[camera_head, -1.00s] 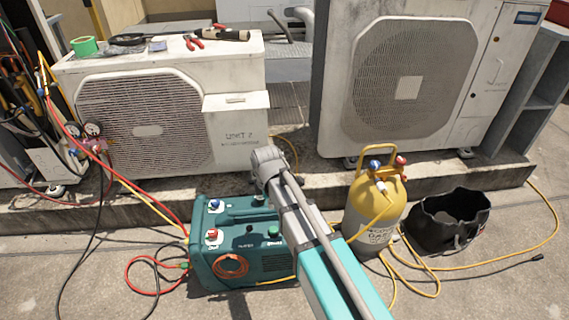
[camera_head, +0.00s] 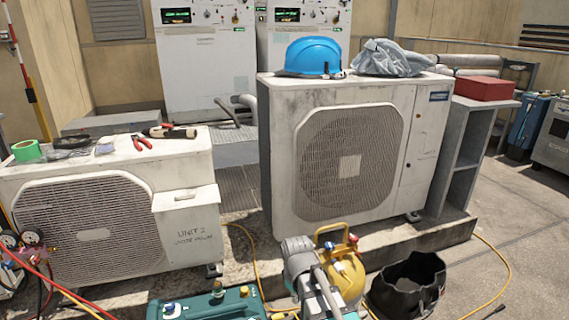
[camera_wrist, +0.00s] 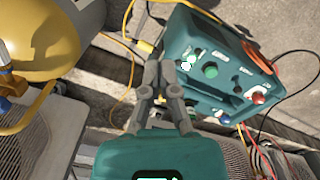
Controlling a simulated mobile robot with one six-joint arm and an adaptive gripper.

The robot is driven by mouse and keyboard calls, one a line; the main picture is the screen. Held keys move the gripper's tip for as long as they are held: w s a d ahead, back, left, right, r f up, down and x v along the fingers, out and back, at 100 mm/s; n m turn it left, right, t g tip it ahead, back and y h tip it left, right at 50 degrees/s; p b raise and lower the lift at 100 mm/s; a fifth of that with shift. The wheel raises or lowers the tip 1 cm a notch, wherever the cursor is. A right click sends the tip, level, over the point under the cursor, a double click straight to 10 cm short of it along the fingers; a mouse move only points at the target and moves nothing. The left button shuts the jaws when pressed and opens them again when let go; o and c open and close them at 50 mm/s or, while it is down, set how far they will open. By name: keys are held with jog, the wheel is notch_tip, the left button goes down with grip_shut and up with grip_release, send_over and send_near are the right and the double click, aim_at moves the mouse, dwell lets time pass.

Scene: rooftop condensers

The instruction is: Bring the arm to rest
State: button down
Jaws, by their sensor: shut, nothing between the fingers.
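My gripper (camera_wrist: 160,66) shows in the wrist view with its two grey fingers closed together and nothing between them. It points toward the rooftop floor, beside the teal machine (camera_wrist: 215,85) with its coloured knobs. In the head view my arm shows at the bottom centre, in front of the yellow cylinder; the gripper itself cannot be made out there. The teal machine (camera_head: 215,305) is cut off by the bottom edge. In the wrist view the yellow cylinder (camera_wrist: 45,35) is at upper left. I cannot tell whether the fingers touch anything.
A black bag (camera_head: 390,290) sits right of the yellow cylinder (camera_head: 350,280). Hoses and a yellow cable cross the floor. Open floor (camera_head: 530,230) lies at right.

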jog(key=s+d+r+m+p, duration=0.1)
jog(key=s+d+m, duration=0.2)
jog(key=d+m, duration=0.3)
jog(key=s+d+r+m+p, duration=0.2)
jog(key=d+m, duration=0.2)
jog(key=d, duration=0.4)
notch_tip(320, 180, up, 38)
jog(key=p, duration=3.7)
jog(key=shift+a, duration=0.15)
jog(key=shift+a+f, duration=0.1)
jog(key=shift+a, duration=0.05)
